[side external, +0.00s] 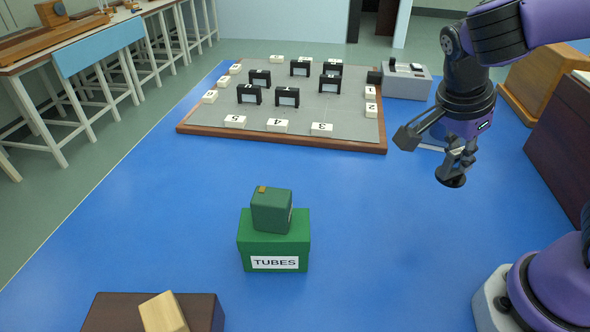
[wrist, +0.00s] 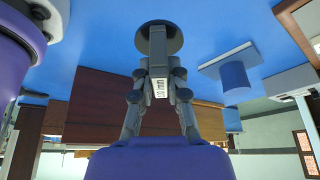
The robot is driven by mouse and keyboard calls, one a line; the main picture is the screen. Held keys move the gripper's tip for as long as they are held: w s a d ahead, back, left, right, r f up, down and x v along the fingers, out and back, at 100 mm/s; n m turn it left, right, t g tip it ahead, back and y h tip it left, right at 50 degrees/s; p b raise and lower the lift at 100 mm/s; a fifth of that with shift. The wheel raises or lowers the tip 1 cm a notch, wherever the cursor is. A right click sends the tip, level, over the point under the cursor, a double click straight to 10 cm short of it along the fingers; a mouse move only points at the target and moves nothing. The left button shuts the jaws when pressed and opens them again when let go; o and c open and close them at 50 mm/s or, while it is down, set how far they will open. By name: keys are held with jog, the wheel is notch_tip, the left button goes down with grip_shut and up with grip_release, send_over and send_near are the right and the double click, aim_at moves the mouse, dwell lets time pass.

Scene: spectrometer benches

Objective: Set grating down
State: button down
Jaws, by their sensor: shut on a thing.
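My gripper (side external: 461,156) is at the right, held above the blue table. It is shut on a dark post with a round disc base (side external: 451,178). In the wrist view my fingers (wrist: 159,82) close around the post, and the disc (wrist: 159,37) sticks out past the fingertips. A small white label, seemingly ending in "mm", shows on the held piece; I cannot tell whether this is the grating. A grey board with a wooden rim (side external: 290,142) lies at the back, left of my gripper. Several black holders with pale labels stand on it, such as one holder (side external: 287,97).
A green TUBES box (side external: 245,255) stands front centre with a green block (side external: 270,210) on it. A grey device (side external: 407,80) is beside the board. A pale plate bearing a blue cylinder (wrist: 234,76) shows in the wrist view. Table centre is clear.

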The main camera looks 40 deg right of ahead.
jog(key=s+d+f, duration=0.1)
jog(key=d+f, duration=0.1)
jog(key=d, duration=0.2)
jog(key=s+d+f+m, duration=0.1)
jog(key=d+f, duration=0.1)
jog(key=d, duration=0.2)
jog(key=s+d+f+m+g, duration=0.1)
jog(key=s+d+f, duration=0.1)
jog(key=d, duration=0.2)
jog(key=shift+d+f, duration=0.2)
jog(key=shift+f, duration=0.1)
jog(key=shift+d+f, duration=0.1)
jog(key=shift+f, duration=1.95)
jog(key=c, duration=0.9)
grip_release()
jog(key=shift+f, duration=0.15)
